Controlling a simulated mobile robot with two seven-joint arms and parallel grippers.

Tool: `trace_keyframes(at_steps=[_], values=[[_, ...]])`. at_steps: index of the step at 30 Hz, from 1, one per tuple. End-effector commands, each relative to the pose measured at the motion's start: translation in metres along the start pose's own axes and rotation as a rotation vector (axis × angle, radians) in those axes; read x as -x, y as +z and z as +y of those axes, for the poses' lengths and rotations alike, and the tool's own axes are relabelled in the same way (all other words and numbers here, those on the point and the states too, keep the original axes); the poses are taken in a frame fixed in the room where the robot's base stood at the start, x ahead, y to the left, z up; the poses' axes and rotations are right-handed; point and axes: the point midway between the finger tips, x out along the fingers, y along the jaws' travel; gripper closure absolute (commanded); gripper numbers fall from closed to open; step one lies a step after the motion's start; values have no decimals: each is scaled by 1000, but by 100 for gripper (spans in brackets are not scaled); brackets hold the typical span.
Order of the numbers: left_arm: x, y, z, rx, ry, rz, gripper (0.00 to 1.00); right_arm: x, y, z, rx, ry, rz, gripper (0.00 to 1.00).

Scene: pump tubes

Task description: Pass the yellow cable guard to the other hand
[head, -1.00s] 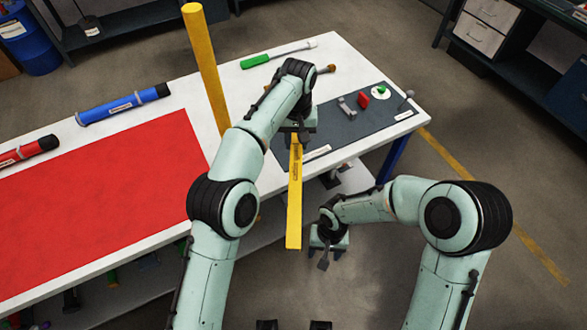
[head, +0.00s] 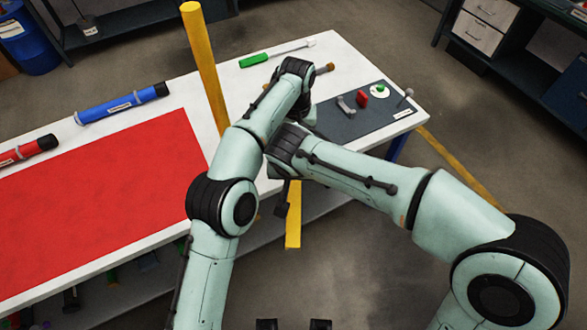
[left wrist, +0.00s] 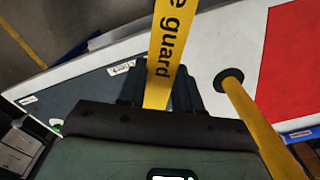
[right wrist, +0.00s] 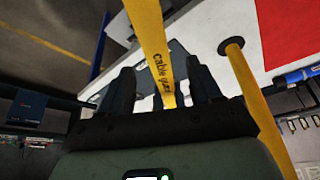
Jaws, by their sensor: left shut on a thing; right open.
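The yellow cable guard (head: 293,228) is a long flat strip that hangs down past the table's near edge. My left gripper (left wrist: 160,88) is shut on it, and the strip with its lettering (left wrist: 170,45) runs out from between the fingers. In the right wrist view the guard (right wrist: 149,35) passes between the two spread fingers of my right gripper (right wrist: 163,82), which is open around it. I cannot tell whether those fingers touch it. In the head view my arms hide the guard's upper part and most of both grippers.
A yellow post (head: 206,75) stands upright on the white table, left of my left arm. A red mat (head: 100,205), a blue tube (head: 122,103) and a red tube (head: 28,150) lie farther left. A dark mat (head: 370,122) with small parts lies right.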

Motion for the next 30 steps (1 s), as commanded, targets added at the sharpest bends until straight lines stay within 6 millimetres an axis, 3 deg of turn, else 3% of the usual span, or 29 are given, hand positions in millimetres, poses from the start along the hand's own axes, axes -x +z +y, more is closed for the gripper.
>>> trace_keyframes(at_steps=[3,9,20,26,27,28,30], values=[[1,0,0,0,1,1,100,-20,1,0,0,2,-4,36],[1,0,0,0,1,1,100,-42,1,0,-1,2,-3,36],[1,0,0,0,1,1,100,-48,0,0,-1,1,-1,36],[1,0,0,0,1,1,100,-47,0,0,-1,0,-1,98],[1,0,0,0,2,1,100,-47,0,0,-1,-1,-1,100],[1,0,1,0,2,1,63,-47,0,-1,-1,-2,1,100],[1,0,1,1,2,1,40,-47,0,-1,-1,-2,1,100]])
